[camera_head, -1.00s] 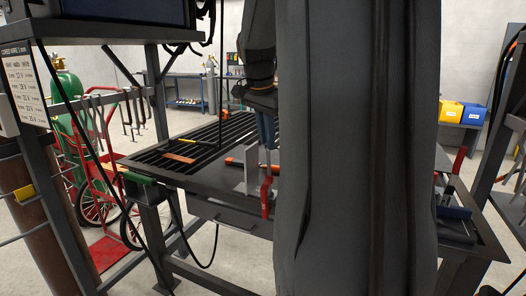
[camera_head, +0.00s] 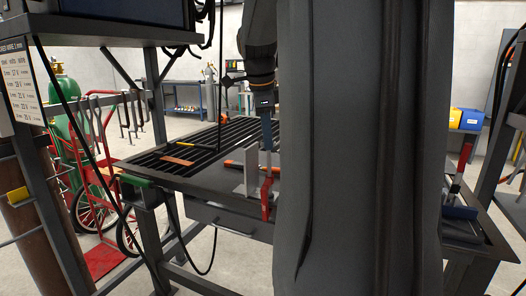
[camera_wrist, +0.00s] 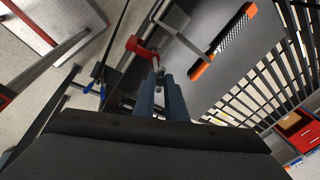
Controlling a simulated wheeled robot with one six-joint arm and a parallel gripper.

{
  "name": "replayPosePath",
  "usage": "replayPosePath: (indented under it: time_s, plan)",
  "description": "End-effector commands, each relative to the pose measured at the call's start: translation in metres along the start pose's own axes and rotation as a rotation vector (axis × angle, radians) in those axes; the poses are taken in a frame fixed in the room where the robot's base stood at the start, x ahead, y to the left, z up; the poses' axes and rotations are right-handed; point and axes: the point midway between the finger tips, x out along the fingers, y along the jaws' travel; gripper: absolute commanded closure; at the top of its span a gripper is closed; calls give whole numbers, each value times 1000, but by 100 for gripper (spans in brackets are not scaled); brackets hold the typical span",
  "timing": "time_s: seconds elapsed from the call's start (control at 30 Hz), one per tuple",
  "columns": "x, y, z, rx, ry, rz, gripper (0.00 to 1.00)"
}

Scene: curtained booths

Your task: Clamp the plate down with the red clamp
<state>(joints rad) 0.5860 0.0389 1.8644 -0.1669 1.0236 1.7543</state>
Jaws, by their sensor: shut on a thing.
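The red clamp (camera_head: 267,198) sits at the front edge of the dark welding table (camera_head: 205,178), beside an upright grey plate (camera_head: 251,176). My gripper (camera_head: 267,148) points down from above the clamp, with its blue fingers at the clamp's upper end. In the wrist view, my gripper (camera_wrist: 158,82) is shut on the clamp's grey screw end, and the red clamp body (camera_wrist: 142,46) lies just beyond the fingertips. The plate (camera_wrist: 172,18) shows beside it there. My arm hides much of the table's right side. I cannot tell whether the clamp's jaw presses on the plate.
An orange-handled wire brush (camera_wrist: 232,42) lies behind the plate. A small copper-coloured strip (camera_head: 177,161) lies on the slatted part. Another red-handled tool (camera_head: 459,168) stands at the table's right end. A red cart (camera_head: 95,190) with a green cylinder stands at left.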

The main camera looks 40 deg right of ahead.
Motion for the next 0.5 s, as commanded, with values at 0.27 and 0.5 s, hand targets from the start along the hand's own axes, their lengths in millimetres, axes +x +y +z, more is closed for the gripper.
replayPosePath:
  time_s: [0.27,0.5]
  plan:
    - [2,1,1,282,-1,2,100]
    - [1,2,0,353,-1,3,100]
